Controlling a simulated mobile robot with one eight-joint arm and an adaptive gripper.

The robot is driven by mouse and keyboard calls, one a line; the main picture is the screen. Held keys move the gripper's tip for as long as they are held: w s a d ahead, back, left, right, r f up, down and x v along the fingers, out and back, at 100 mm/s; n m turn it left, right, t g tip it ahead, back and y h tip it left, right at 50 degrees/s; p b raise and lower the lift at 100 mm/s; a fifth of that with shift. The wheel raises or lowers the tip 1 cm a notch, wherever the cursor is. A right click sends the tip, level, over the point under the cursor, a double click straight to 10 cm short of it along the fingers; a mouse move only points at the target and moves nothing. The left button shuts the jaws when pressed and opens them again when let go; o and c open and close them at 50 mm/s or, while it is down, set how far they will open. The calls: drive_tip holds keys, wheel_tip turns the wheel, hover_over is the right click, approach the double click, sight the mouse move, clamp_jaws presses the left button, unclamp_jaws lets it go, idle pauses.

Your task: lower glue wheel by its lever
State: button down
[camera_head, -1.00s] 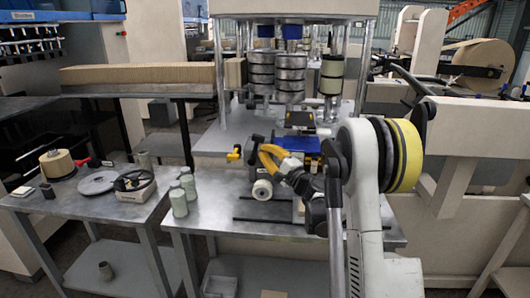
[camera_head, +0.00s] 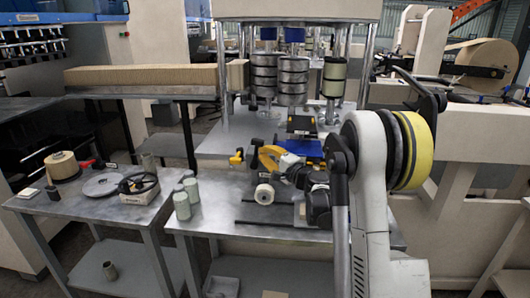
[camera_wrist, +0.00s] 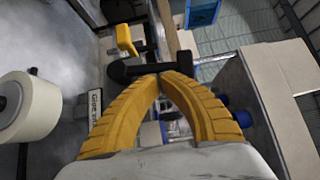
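My gripper (camera_head: 261,150) is over the metal table at the machine's front, its yellow fingers beside a black lever (camera_head: 256,142). In the wrist view, the fingertips (camera_wrist: 162,74) come together at the black lever (camera_wrist: 118,73), which runs crosswise behind them. The fingers look shut; I cannot tell whether the lever is held between the tips. A label (camera_wrist: 96,106), partly hidden by a finger, reads "Glue whe…". A white roller (camera_head: 264,194) stands nearer the camera; it also shows at the left of the wrist view (camera_wrist: 28,107).
A yellow handle (camera_head: 236,158) sits left of the lever. Black rods (camera_head: 275,225) lie along the table front. Pale green cylinders (camera_head: 182,205) stand at the table's left edge. A side table (camera_head: 95,210) holds a tape roll and a metal disc.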

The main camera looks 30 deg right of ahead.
drive_tip(key=n+g+p, duration=0.1)
drive_tip(key=w+a+r+n+g+p, duration=0.1)
drive_tip(key=p, duration=0.1)
drive_tip(key=shift+a+r+h, duration=0.2)
drive_tip(key=shift+a+h, duration=0.1)
drive_tip(key=shift+h, duration=0.1)
drive_tip(key=shift+w+a+n+g+h+p, duration=0.4)
drive_tip(key=shift+a+n+g+p, duration=0.25)
drive_tip(key=shift+n+g+p, duration=0.35)
drive_tip(key=shift+w+a+f+n+g+h+p, duration=0.3)
drive_tip(key=shift+w+a, duration=0.2)
drive_tip(key=shift+a, duration=0.25)
drive_tip(key=shift+w+a+f+n+g+h+p, duration=0.25)
drive_tip(key=shift+w+a+f+g, duration=0.2)
drive_tip(key=shift+a, duration=0.25)
drive_tip(key=shift+w, duration=0.1)
